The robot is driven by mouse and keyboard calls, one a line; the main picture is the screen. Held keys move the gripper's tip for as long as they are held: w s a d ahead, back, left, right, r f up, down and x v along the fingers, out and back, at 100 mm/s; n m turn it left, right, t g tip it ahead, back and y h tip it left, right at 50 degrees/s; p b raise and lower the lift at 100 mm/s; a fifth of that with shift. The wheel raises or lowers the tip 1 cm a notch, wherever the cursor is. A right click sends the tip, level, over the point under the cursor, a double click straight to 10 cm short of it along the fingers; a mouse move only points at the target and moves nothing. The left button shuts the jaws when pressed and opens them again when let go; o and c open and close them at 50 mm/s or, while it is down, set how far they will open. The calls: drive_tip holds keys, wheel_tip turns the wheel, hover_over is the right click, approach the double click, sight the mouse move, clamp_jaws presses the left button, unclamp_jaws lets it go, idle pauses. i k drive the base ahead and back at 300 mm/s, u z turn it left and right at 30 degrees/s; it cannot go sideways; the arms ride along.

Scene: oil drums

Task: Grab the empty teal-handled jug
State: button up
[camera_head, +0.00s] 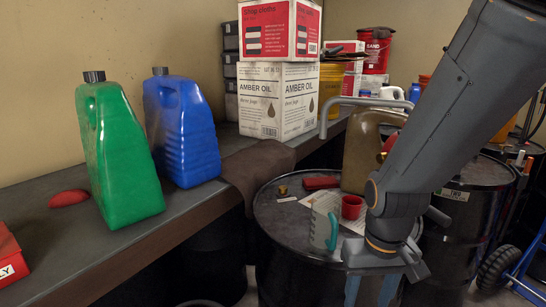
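The jug (318,224) is a clear, pale vessel with a teal handle (332,231). It stands upright near the front of a black drum top (285,225), and its handle faces my gripper's side. I see no liquid in it, though its inside is hard to make out. My gripper (370,291) is to the right of the jug and lower in the picture, pointing down by the drum's front edge. Its two fingers are apart with nothing visible between them. The fingertips are partly cut off by the bottom of the picture.
A red cup (351,207) stands close behind the jug, on a paper sheet. A red item (321,183), a brass fitting (283,190) and an amber jug (361,154) are farther back. A bench (100,252) with green and blue canisters runs along the left.

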sight(326, 207)
drive_tip(key=z, duration=0.25)
drive_tip(key=k, duration=0.9)
drive_tip(key=z, duration=0.25)
drive_tip(key=i, duration=0.3)
drive_tip(key=u, duration=0.05)
